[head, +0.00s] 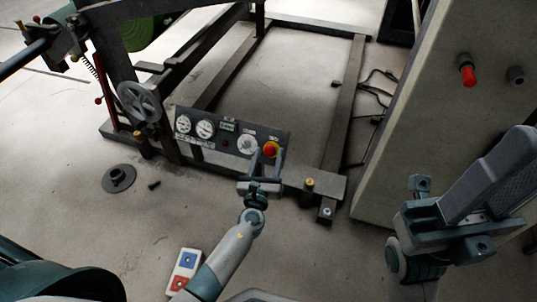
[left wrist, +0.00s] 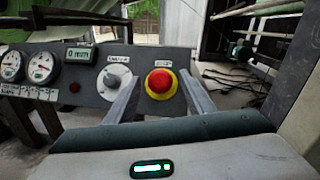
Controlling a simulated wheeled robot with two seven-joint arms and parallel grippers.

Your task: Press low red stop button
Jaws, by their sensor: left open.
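The low red stop button (head: 270,149) is a round red mushroom head on a yellow collar, at the right end of a dark control panel (head: 225,154) low on the machine frame. It also shows in the left wrist view (left wrist: 160,82), right of a grey rotary knob (left wrist: 115,77). My left gripper (head: 266,163) is open and empty in front of the panel. In the left wrist view its two fingers (left wrist: 160,92) stand on either side of the button. Whether they touch the panel cannot be told.
Another red button (head: 467,76) sits higher on a pale cabinet (head: 425,110) at the right. A handwheel (head: 139,102) is left of the panel. A pendant with blue and red buttons (head: 184,270) and a dark disc (head: 119,178) lie on the floor. Cables (head: 375,92) lie behind.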

